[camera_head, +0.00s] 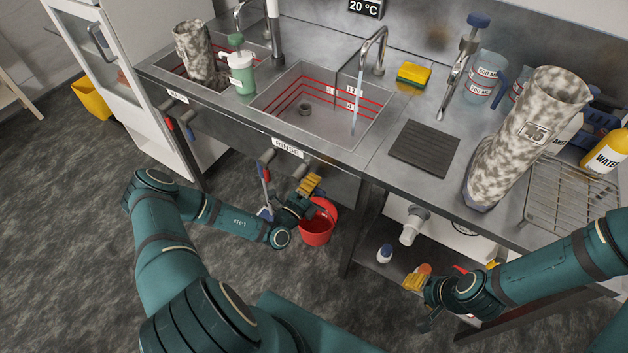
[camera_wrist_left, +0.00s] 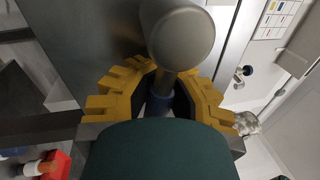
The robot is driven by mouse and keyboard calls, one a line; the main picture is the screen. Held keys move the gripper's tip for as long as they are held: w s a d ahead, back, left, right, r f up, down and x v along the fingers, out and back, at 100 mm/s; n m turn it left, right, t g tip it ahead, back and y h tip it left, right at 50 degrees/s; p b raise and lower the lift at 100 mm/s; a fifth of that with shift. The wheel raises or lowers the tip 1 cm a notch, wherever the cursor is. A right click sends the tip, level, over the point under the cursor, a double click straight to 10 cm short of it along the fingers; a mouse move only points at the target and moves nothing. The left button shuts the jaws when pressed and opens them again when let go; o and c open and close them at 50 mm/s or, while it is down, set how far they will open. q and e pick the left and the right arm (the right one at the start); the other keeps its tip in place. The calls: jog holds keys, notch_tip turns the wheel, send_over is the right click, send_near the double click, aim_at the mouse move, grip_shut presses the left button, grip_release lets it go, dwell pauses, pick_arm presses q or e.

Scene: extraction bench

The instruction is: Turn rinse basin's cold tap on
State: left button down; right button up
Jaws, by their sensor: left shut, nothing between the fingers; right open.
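The rinse basin (camera_head: 318,112), under a "RINSE" label (camera_head: 287,147), is the middle sink with red level lines. A thin bluish stream (camera_head: 356,112) falls from its curved spout (camera_head: 384,42) into it. Two grey tap handles show on the front panel, a left one (camera_head: 266,156) and a right one (camera_head: 300,170). My left gripper (camera_head: 311,184) is shut just below the right one. The left wrist view shows a grey round-ended tap handle (camera_wrist_left: 181,38) with a blue collar (camera_wrist_left: 158,104), between the yellow fingers. Contact cannot be told. My right gripper (camera_head: 414,282) is open and empty, low right.
A mottled boot (camera_head: 520,130) stands on the right counter beside a wire rack (camera_head: 572,195). Another boot (camera_head: 194,52) is in the left sink. A red bucket (camera_head: 317,232) stands below my left gripper. A lower shelf (camera_head: 375,262) holds bottles near my right gripper.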

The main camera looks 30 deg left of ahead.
pick_arm(q)
jog(key=shift+s+f, duration=0.1)
jog(key=c, duration=0.8)
grip_release()
jog(key=shift+s, duration=0.1)
jog(key=v, duration=1.1)
jog(key=shift+s, duration=0.4)
